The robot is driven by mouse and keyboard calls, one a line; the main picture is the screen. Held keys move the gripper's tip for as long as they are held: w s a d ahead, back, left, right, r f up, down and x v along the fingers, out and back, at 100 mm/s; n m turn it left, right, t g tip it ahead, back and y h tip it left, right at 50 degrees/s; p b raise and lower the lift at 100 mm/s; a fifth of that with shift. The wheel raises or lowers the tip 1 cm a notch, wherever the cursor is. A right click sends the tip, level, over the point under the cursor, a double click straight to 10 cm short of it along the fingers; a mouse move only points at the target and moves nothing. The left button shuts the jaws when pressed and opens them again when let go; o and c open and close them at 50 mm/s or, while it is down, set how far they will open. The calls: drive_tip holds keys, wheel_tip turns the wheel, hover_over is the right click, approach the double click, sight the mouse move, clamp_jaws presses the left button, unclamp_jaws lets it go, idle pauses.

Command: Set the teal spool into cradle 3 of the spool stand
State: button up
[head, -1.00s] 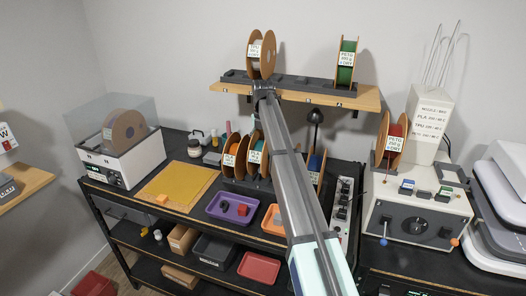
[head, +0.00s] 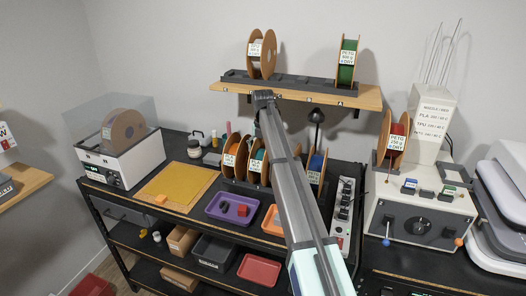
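The teal spool (head: 262,155), with cardboard-brown flanges and a white label, is upright in a dark rack on the bench, partly hidden by my arm. An orange spool (head: 230,158) is just left of it, and a blue spool (head: 316,164) is to the right of my arm. On the wall shelf, a long dark stand (head: 300,84) holds a white spool (head: 260,54) at left and a green spool (head: 347,64) at right, with an empty stretch between them. I cannot read the cradle numbers.
The wooden shelf (head: 367,98) overhangs the bench just behind my arm's far end. A purple tray (head: 212,213) and an orange tray are in front of the rack. A control box with a red spool (head: 397,137) stands at right, a power strip (head: 343,210) beside it.

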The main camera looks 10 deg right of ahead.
drive_tip(key=shift+r+b, duration=1.2)
drive_tip(key=shift+r, duration=2.85)
